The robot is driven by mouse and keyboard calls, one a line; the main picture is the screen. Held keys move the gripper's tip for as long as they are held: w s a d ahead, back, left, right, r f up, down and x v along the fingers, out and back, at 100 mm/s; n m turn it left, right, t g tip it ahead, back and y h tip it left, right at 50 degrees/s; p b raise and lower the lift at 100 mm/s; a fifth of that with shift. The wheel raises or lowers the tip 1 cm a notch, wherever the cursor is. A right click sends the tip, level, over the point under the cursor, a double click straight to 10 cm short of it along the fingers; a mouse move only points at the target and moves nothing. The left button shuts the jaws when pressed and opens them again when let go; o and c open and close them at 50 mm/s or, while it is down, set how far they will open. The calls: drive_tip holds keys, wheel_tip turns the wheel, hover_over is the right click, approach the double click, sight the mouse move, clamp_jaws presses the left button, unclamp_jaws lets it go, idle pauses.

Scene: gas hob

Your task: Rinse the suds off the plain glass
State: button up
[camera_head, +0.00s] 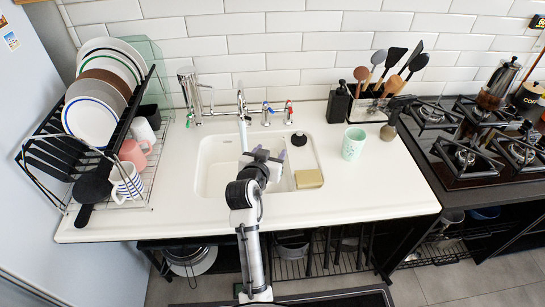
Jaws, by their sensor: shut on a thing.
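The white sink (211,177) is set into the counter. The tap (241,103) stands at its back edge, and a pale stream of water (243,137) seems to fall from it. My gripper (270,158) is over the sink, right of the stream, and shut on a pale thing (275,173), seemingly the plain glass. My gripper and wrist hide most of it, so suds on it cannot be made out. I cannot tell whether the water touches it.
A yellow sponge (309,179) lies at the sink's right edge. A mint patterned cup (353,144) stands right of the sink. A loaded dish rack (150,165) is at left, a utensil holder (368,110) behind, and the gas hob (470,170) at right. The front right counter is clear.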

drive_tip(key=w+a+f+b, duration=0.2)
drive_tip(key=w+a+b, duration=0.2)
drive_tip(key=w, duration=0.7)
drive_tip(key=shift+a+b, duration=0.15)
drive_tip(key=shift+b, duration=0.2)
drive_tip(key=shift+s+f, duration=0.1)
idle(0.4)
drive_tip(key=shift+w+d, duration=0.25)
drive_tip(key=shift+d, duration=0.3)
drive_tip(key=shift+a, duration=0.15)
drive_tip(key=shift+s+a, duration=0.25)
drive_tip(key=shift+a, duration=0.2)
drive_tip(key=s+d+p, duration=0.2)
drive_tip(key=s+d, duration=0.1)
drive_tip(key=s, duration=0.4)
drive_tip(key=shift+s, duration=0.2)
idle(0.3)
